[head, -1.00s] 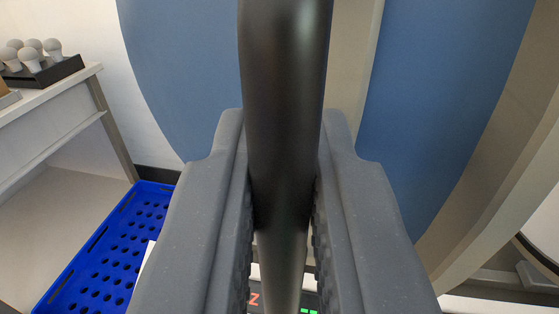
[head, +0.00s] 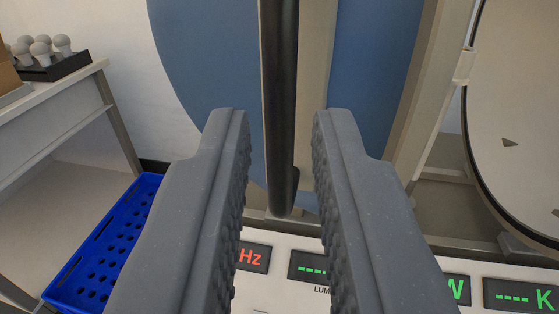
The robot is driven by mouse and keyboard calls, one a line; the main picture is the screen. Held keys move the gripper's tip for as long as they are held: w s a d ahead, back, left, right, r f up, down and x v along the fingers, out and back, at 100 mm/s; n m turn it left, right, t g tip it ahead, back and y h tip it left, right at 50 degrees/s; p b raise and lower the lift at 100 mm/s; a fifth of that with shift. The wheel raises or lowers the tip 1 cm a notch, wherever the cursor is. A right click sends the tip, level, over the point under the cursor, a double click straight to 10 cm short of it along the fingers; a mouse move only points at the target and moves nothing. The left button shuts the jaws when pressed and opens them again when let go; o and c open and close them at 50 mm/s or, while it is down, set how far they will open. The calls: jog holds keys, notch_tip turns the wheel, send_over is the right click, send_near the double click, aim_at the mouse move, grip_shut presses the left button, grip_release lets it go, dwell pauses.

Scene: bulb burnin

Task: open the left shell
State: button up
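The blue shell (head: 205,75) curves behind my gripper, with a pale vertical strip (head: 316,60) between its blue areas. A black vertical bar handle (head: 280,90) stands in front of that strip. My gripper (head: 282,115) is open. The handle shows in the gap between the two fingers, with clear space on both sides, and neither finger touches it. The handle's lower end shows; its top runs out of the picture. I cannot tell from this view how far the shell is swung.
A pale round panel with a black rim (head: 512,100) stands at the right, beside a pale post (head: 428,95). A white panel with displays (head: 270,292) lies below. A blue perforated crate (head: 105,245) and a bench with bulbs in a black tray (head: 50,70) are at the left.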

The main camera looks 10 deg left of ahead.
jog(key=s+d, duration=0.1)
jog(key=s, duration=0.6)
jog(key=shift+s+d, duration=0.2)
jog(key=shift+s, duration=0.1)
jog(key=shift+f, duration=0.1)
jog(key=w+d+r+y, duration=0.1)
jog(key=w+d+r, duration=0.1)
jog(key=d+r, duration=0.35)
jog(key=w+d+r+m+g, duration=0.1)
jog(key=w+d+r, duration=0.1)
jog(key=r, duration=0.7)
jog(key=w+d+r+y, duration=0.1)
jog(key=d+r, duration=0.3)
jog(key=r, duration=0.4)
jog(key=s+d+r+h, duration=0.1)
jog(key=s+d+r, duration=0.3)
jog(key=d, duration=0.3)
jog(key=s+d+r+h, duration=0.2)
jog(key=s+d+r, duration=0.2)
jog(key=d+r, duration=0.3)
jog(key=s+d+r+m+g+h, duration=0.1)
jog(key=s+d+r+h, duration=0.1)
jog(key=s+d+r, duration=0.3)
jog(key=d+r, duration=0.1)
jog(key=d, duration=0.3)
jog(key=shift+r, duration=0.25)
